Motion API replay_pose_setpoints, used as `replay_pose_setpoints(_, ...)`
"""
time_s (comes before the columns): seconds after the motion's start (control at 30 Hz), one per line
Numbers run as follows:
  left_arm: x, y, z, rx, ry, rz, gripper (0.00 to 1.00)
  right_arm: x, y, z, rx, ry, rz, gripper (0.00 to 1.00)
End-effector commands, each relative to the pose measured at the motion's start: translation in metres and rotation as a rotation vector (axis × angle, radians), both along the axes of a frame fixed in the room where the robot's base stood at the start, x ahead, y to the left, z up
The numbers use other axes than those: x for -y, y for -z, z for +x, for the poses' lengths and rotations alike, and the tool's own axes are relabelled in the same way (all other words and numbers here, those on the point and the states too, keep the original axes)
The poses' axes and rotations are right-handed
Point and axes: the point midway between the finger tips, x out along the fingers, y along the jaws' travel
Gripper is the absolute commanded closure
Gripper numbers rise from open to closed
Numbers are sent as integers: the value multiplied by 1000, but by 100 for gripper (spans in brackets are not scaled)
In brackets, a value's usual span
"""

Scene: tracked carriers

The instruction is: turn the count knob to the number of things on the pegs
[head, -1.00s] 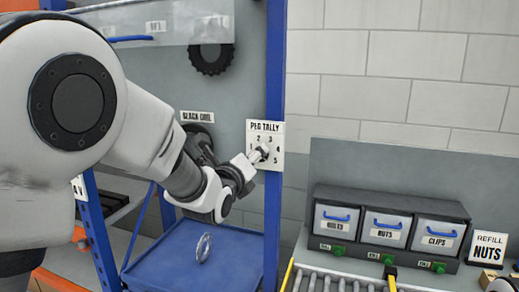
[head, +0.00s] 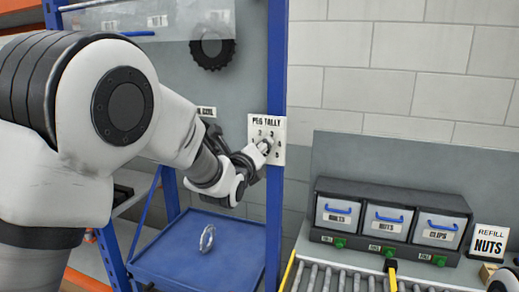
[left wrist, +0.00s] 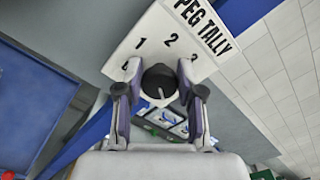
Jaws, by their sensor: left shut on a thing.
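The white PEG TALLY plate (head: 279,128) is on the blue post and carries printed numbers. In the left wrist view the plate (left wrist: 150,32) shows 1, 2 and 3 around the dark round count knob (left wrist: 160,76). My left gripper (head: 264,147) is at the plate in the head view. In the left wrist view the left gripper (left wrist: 160,88) has its fingers on both sides of the knob, shut on it. A pale mark shows on the knob; which number it indicates is unclear. A black toothed wheel (head: 212,54) hangs on the grey back panel. My arm hides part of that panel.
A clear ring (head: 207,238) stands on the blue tray (head: 170,262) below. A translucent panel (head: 110,25) crosses the upper rack. At right are labelled bins (head: 390,222) above a roller conveyor (head: 335,278), and a REFILL NUTS sign (head: 489,240).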

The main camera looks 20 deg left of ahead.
Motion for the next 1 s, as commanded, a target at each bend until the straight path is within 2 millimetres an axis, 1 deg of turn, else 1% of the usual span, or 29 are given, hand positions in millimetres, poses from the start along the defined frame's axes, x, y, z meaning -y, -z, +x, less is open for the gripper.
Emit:
replay_pose_setpoints(0.03, 0, 5, 0, -8, 2, -9, 97, 0, 3, 0, 0, 0, 0, 100)
replay_pose_setpoints(0.17, 0, 7, 0, -11, 2, -54, 97, 0, 9, 0, 0, 0, 0, 100)
replay_pose_setpoints(0.37, 0, 10, 0, -17, 2, -179, 97, 0, 23, 0, 0, 0, 0, 100)
replay_pose_setpoints(0.7, 0, 12, 0, -29, 2, -487, 97, 0, 51, 0, 0, 0, 0, 100)
replay_pose_setpoints(1.0, -1, 13, 0, -39, 1, -772, 97, 0, 72, 0, 0, 0, 0, 100)
